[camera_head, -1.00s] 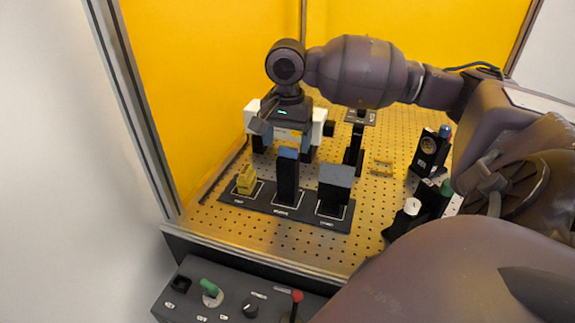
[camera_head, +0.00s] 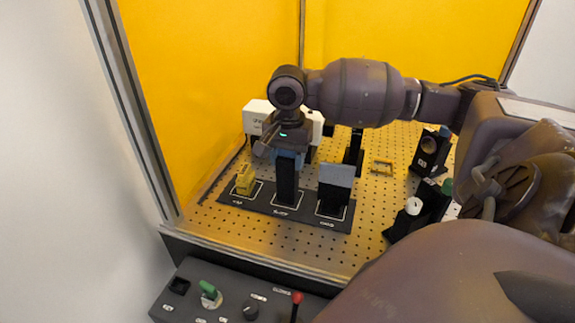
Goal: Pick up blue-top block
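The blue-top block (camera_head: 287,183), a tall black block with a blue top, stands upright in the middle slot of a black tray (camera_head: 259,205) on the perforated plate. My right gripper (camera_head: 285,154) points down from above, right at the block's blue top. Its left finger stands out to the left of the top, so the gripper looks open. The gripper body hides part of the blue top, and I cannot tell whether the fingers touch it. My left gripper is not in view.
A yellow block (camera_head: 245,180) stands left in the tray, and a grey-topped block (camera_head: 335,186) stands close on the right. A white device (camera_head: 256,113) is behind. Black mounts stand at the right, and a control panel (camera_head: 225,300) is in front.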

